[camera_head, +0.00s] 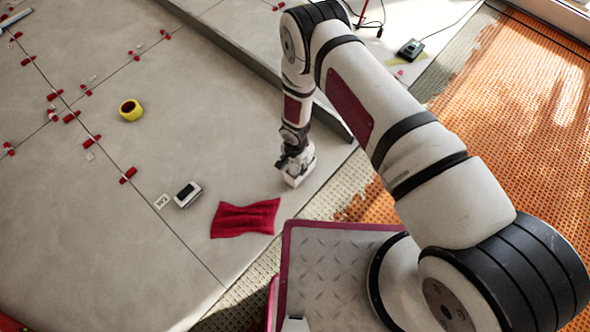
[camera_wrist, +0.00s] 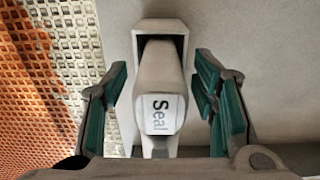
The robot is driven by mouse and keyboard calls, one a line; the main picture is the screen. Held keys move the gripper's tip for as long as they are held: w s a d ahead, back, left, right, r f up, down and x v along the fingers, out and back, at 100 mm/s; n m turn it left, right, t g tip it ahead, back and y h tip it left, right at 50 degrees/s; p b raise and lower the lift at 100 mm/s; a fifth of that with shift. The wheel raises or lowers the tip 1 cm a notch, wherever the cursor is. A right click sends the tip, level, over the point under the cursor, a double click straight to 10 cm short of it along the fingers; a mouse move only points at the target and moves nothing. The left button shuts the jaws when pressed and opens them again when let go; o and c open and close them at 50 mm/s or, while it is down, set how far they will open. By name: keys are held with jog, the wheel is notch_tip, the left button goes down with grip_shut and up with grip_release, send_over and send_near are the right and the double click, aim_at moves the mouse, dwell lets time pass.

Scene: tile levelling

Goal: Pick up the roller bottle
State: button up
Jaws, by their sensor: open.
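The roller bottle (camera_wrist: 161,82) is pale grey-white with a white label reading "Seal". In the wrist view it lies between the two fingers of my gripper (camera_wrist: 163,104), with a visible gap on each side. My gripper is open and its green-lined pads are not touching the bottle. A pale squared frame with a dark inside surrounds the bottle's far end. In the head view my gripper (camera_head: 294,161) is low over the tiles near their right edge. A small white shape (camera_head: 292,182) shows below it, mostly hidden, and I cannot tell which part it is.
A red cloth (camera_head: 245,218) lies left of my gripper, with a small black-and-white device (camera_head: 187,194) beyond it. A yellow tape roll (camera_head: 131,110) and several red clips are farther left. A raised slab edge (camera_head: 262,68) runs behind. Orange matting (camera_head: 515,95) covers the right.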

jog(key=c, duration=1.2)
jog(key=shift+r, duration=0.1)
